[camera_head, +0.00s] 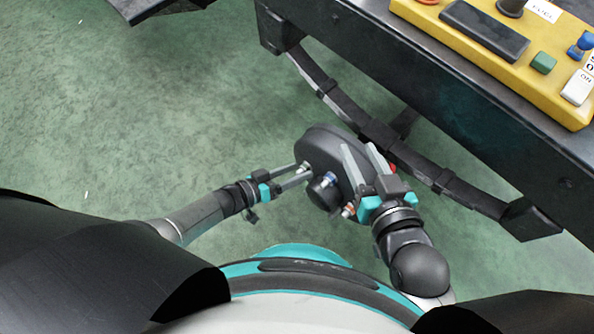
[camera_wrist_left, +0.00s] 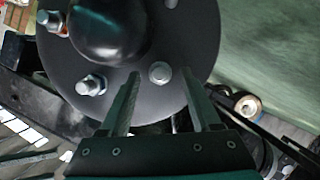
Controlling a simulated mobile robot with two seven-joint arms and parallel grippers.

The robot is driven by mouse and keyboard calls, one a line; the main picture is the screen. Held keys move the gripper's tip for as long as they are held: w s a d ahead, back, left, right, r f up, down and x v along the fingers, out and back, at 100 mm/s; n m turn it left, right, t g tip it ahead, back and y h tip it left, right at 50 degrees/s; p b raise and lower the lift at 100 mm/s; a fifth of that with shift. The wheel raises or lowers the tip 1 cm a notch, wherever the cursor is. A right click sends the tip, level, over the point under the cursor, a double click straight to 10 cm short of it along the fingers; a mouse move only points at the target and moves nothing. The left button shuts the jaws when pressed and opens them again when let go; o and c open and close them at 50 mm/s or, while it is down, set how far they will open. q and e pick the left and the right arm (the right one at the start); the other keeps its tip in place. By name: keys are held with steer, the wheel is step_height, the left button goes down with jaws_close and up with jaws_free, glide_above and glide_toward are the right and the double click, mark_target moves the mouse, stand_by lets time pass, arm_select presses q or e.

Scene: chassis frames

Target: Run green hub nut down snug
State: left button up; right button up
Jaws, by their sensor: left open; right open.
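The dark round hub (camera_head: 321,144) has a black centre cap (camera_head: 322,190) and several studs. No nut shows clearly as green. A pale stud end or nut (camera_wrist_left: 160,72) lies between my left fingertips in the left wrist view; I cannot tell whether they touch it. A bluish nut (camera_wrist_left: 90,85) and an orange-red nut (camera_wrist_left: 50,22) sit elsewhere on the hub face. My left gripper (camera_head: 304,173) is open at the hub's left side. My right gripper (camera_head: 360,149) is open, its fingers in front of the hub's right side, hiding part of it.
A dark chassis rail (camera_head: 480,115) runs above right, with a leaf spring (camera_head: 385,138) below it, behind the hub. A yellow control box (camera_head: 490,45) with buttons sits on the dark structure at the top right. The green floor (camera_head: 150,110) is clear at the left.

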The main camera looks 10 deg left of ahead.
arm_select(q)
steer(key=shift+w+d+f, duration=0.1)
steer(key=shift+w+d, duration=0.1)
stand_by(0.3)
jaws_close()
stand_by(0.3)
